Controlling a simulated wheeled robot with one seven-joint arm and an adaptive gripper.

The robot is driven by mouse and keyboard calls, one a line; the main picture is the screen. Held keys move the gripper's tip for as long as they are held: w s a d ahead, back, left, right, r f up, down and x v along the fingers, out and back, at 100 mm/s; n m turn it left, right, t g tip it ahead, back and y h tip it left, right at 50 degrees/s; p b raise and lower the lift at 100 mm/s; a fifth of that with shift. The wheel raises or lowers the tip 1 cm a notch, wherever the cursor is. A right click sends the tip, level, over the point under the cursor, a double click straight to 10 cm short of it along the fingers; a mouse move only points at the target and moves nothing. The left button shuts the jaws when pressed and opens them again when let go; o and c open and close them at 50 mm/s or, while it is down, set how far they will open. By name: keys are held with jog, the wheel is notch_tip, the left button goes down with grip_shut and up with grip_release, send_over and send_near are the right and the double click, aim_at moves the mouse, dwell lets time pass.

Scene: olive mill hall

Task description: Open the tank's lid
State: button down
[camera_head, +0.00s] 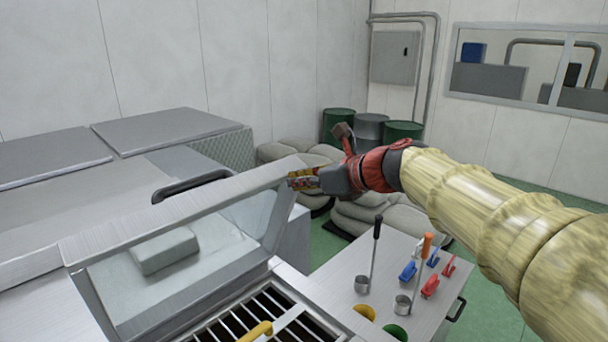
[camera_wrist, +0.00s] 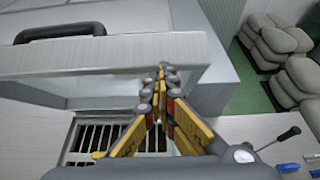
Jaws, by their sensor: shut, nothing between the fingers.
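The tank's lid (camera_head: 175,212) is a grey metal frame with a clear pane, standing raised at a slant over the tank. The tank's opening (camera_head: 262,312) shows a dark grate below it. A black handle (camera_head: 190,186) shows at the lid's upper edge; in the wrist view a black handle (camera_wrist: 60,32) lies beyond the lid's frame bar (camera_wrist: 110,55). My gripper (camera_head: 290,181) is shut and empty at the right end of the lid's upper edge. In the wrist view its fingertips (camera_wrist: 161,72) meet in front of the bar; whether they touch it is unclear.
A side table (camera_head: 335,310) at the right holds ladles, red and blue tools and small cups. Grey sacks (camera_head: 375,215) and drums (camera_head: 370,128) stand behind my arm. A yellow-handled thing (camera_head: 256,332) lies by the grate. Green floor is free at the far right.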

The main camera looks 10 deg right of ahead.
aim_at(276, 164)
jog(key=w+a+r+p, duration=0.1)
jog(key=w+a+p, duration=0.1)
jog(key=p, duration=0.1)
jog(key=w+a+r+p, duration=0.1)
jog(key=w, duration=0.1)
jog(key=shift+a+r, duration=0.15)
jog(key=shift+r, duration=0.2)
jog(key=shift+w+a+p, duration=0.25)
jog(key=shift+w+p, duration=0.1)
jog(key=shift+w, duration=0.1)
jog(key=shift+f, duration=0.1)
